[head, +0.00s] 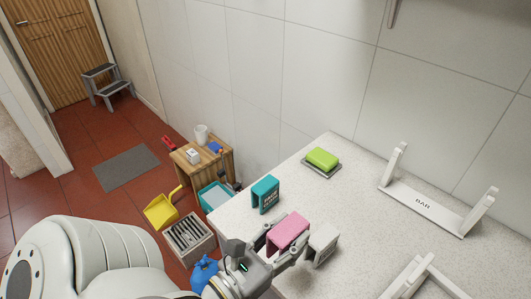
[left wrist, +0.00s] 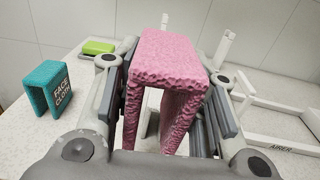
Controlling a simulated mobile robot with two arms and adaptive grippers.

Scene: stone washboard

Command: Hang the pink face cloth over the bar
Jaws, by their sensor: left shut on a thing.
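The pink face cloth (head: 289,231) is a textured, folded piece shaped like an upside-down U. My left gripper (head: 284,247) is shut on it near the front of the speckled worktop. In the left wrist view, the pink cloth (left wrist: 168,52) stands between the fingers, its two flaps hanging down. A white strip marked BAR (head: 423,203) lies between two white uprights at the right, apart from the cloth. My right gripper is not in view.
A teal face cloth (head: 265,194) stands left of the gripper, and a whitish folded piece (head: 322,243) stands close at its right. A green block (head: 322,158) sits on a grey dish behind. A white frame (head: 423,278) is at lower right. The worktop's middle is clear.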

